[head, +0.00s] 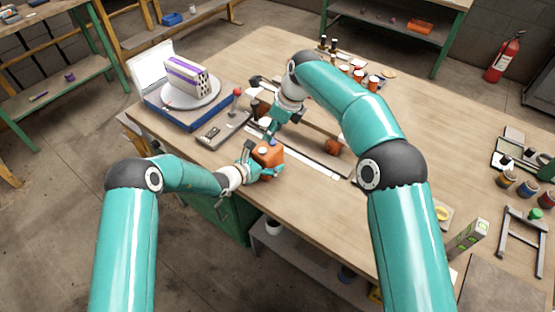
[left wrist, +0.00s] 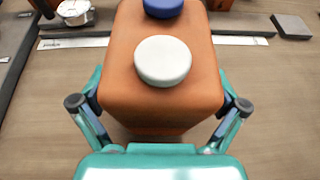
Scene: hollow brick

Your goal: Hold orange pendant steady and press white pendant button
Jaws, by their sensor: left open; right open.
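The orange pendant (head: 268,155) lies on the wooden bench near its front edge. In the left wrist view the pendant (left wrist: 160,100) fills the middle, with its round white button (left wrist: 162,61) nearer me and a blue button (left wrist: 163,8) beyond it, cut off by the top edge. My left gripper (head: 262,164) is open, its fingers on either side of the pendant; I cannot tell whether they touch it. My right gripper (head: 273,133) is open and points down just above and behind the pendant's far end. Its fingertips are small and partly hard to make out.
Behind the pendant lie a white strip (head: 312,160) and dark bars. A turntable with a striped hollow brick (head: 187,78) stands at the back left, beside a red-knobbed lever (head: 236,93). Small jars (head: 372,84) stand farther back. The bench's right-centre is fairly clear.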

